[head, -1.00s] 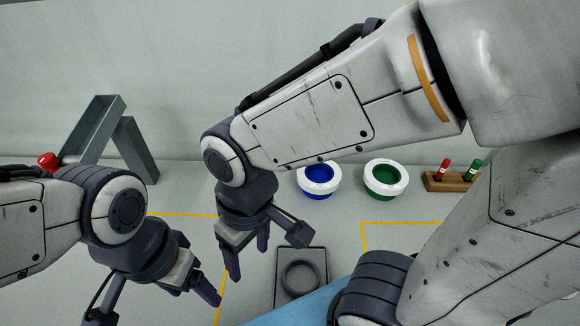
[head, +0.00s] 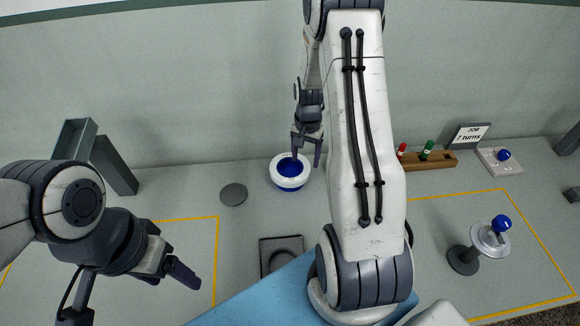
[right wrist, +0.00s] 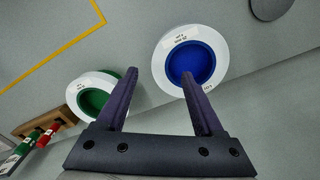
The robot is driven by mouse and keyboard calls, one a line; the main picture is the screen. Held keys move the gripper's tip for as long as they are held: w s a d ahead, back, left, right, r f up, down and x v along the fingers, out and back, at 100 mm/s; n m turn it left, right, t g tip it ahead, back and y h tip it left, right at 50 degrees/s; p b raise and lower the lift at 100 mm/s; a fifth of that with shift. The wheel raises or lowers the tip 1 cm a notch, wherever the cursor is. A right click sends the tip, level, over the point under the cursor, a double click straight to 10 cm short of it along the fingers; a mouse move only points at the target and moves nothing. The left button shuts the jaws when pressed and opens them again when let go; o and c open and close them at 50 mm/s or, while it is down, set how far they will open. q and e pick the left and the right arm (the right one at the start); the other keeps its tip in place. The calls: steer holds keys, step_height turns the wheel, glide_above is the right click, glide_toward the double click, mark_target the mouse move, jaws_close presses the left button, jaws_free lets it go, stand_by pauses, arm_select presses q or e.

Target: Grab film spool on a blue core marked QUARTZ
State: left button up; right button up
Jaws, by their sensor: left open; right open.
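A white film spool on a blue core (head: 277,174) stands upright on the table near the back wall. My right gripper (head: 306,152) is open and empty just above it. In the right wrist view the blue core (right wrist: 198,58) lies beyond the right fingertip of my open right gripper (right wrist: 160,75). Small print shows on its white flange, but I cannot read it. A spool on a green core (right wrist: 78,92) stands to its left there; my right arm hides it in the head view. My left gripper (head: 130,298) is open and empty at the lower left.
A dark square tray with a round recess (head: 263,252) and a flat grey disc (head: 233,194) lie nearby. A wooden rack (head: 437,161) holds red and green pieces. A sign (head: 470,136) reads "JOB 7 turns". A spindle (head: 490,240) with a blue knob stands right.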

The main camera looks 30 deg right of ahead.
mark_target(304, 174)
steer(key=shift+f, duration=0.75)
step_height(304, 174, down, 5)
steer(key=shift+a+r+p, duration=0.15)
steer(key=shift+p, duration=1)
steer(key=shift+f, duration=0.3)
steer(key=shift+c, duration=0.2)
jaws_close()
